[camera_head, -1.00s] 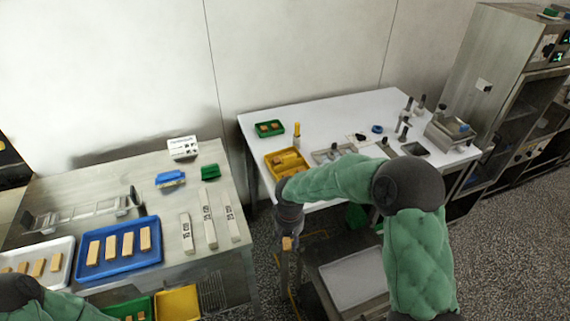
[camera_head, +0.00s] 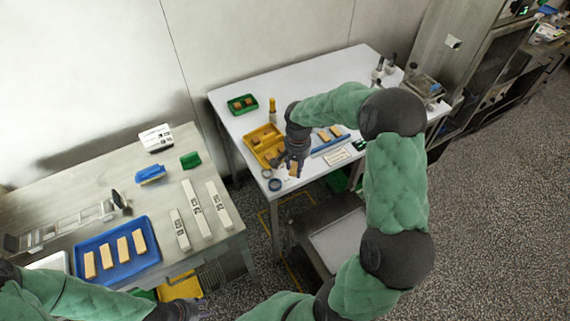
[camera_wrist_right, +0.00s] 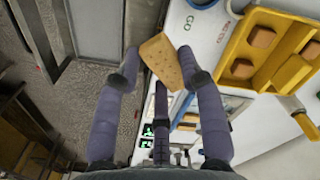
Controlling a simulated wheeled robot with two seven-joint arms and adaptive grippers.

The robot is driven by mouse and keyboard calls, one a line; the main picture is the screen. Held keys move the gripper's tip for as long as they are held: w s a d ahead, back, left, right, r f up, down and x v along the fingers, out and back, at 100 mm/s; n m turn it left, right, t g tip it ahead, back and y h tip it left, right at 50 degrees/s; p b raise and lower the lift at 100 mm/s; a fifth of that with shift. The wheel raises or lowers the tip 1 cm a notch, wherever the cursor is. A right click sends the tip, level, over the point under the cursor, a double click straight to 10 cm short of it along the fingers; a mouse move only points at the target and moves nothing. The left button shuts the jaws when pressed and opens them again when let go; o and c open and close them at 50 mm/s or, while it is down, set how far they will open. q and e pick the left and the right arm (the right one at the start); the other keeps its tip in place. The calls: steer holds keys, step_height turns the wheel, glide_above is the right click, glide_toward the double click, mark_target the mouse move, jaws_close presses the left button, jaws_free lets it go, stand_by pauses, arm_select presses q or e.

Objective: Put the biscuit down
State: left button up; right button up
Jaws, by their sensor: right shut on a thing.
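My right gripper (camera_head: 290,162) is shut on a tan biscuit (camera_head: 293,169) close to the front left edge of the white table (camera_head: 345,70). In the right wrist view the biscuit (camera_wrist_right: 161,60) is tilted between the two fingertips of my right gripper (camera_wrist_right: 158,66). I cannot tell whether its lower end touches anything. My left gripper (camera_head: 185,311) is at the bottom edge of the head view, partly cut off, and its opening is unclear.
A yellow tray (camera_head: 248,138) with biscuits is beside my right gripper; a green tray (camera_head: 232,104) is behind it. A blue ring (camera_head: 275,185) lies near the table corner. Biscuits lie by a blue bar (camera_head: 331,145). A blue tray (camera_head: 84,243) of biscuits is on the metal table.

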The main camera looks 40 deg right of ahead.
steer(key=w+f, duration=0.2)
steer(key=w+d+f, duration=0.1)
steer(key=w+f, duration=0.1)
steer(key=w, duration=0.1)
steer(key=w+d+f, duration=0.1)
steer(key=w+f, duration=0.1)
steer(key=f, duration=0.1)
steer(key=shift+w, duration=0.35)
steer(key=shift+w+f+b, duration=0.15)
steer(key=shift+f+b, duration=0.05)
steer(key=shift+b, duration=0.1)
steer(key=shift+w+f, duration=0.1)
steer(key=shift+f, duration=1.45)
steer(key=o, duration=0.4)
steer(key=shift+f+b, duration=0.2)
steer(key=shift+b, duration=0.1)
steer(key=o, duration=0.5)
steer(key=shift+c, duration=0.2)
steer(key=shift+r, duration=0.1)
